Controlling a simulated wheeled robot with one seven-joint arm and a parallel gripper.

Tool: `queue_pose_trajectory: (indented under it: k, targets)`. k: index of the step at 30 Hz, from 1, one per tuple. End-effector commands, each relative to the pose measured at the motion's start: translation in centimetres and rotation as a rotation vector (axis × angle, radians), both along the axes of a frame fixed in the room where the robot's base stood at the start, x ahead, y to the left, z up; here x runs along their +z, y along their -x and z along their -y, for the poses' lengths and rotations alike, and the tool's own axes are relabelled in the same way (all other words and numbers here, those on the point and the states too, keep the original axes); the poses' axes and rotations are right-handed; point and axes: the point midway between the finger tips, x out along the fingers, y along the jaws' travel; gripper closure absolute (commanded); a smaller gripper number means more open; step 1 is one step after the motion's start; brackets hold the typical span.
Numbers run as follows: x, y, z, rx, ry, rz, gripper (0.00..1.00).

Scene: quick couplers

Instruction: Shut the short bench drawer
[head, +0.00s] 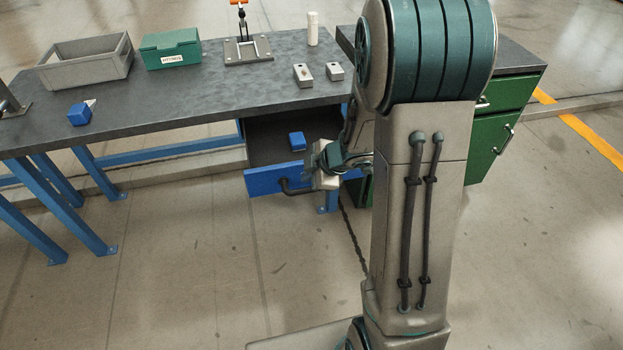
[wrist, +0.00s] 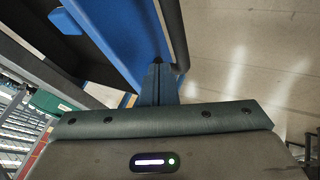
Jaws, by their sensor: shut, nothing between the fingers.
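The short bench drawer has a blue front (head: 272,181) and a dark bar handle (head: 296,191). It stands pulled out from under the bench top, with its dark inside showing. A small blue block (head: 297,141) lies in it. My gripper (head: 318,177) is at the right part of the drawer front, near the handle. In the wrist view my gripper (wrist: 157,72) is shut and empty, its tips close to the blue front (wrist: 128,38) and beside the handle (wrist: 173,30). I cannot tell whether they touch. My arm hides the right end of the drawer in the head view.
A green drawer cabinet (head: 489,140) stands at right. The floor in front is clear.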

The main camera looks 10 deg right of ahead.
Motion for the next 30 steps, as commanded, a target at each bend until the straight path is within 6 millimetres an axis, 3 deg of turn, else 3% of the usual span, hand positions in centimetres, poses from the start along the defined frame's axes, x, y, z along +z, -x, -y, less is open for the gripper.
queue_pose_trajectory:
  k: [1,3,9,25,30]
  targets:
    - [-1.4,-0.5,-0.5,0.004,-0.001,-0.002,1.00]
    - [-2.3,-1.0,-1.0,0.005,0.000,-0.001,1.00]
    - [-3.9,-2.1,-1.9,0.004,0.001,0.000,1.00]
    - [-4.1,-2.6,-2.3,0.007,0.000,0.001,1.00]
    - [-3.8,-3.6,-3.2,0.024,0.000,-0.001,1.00]
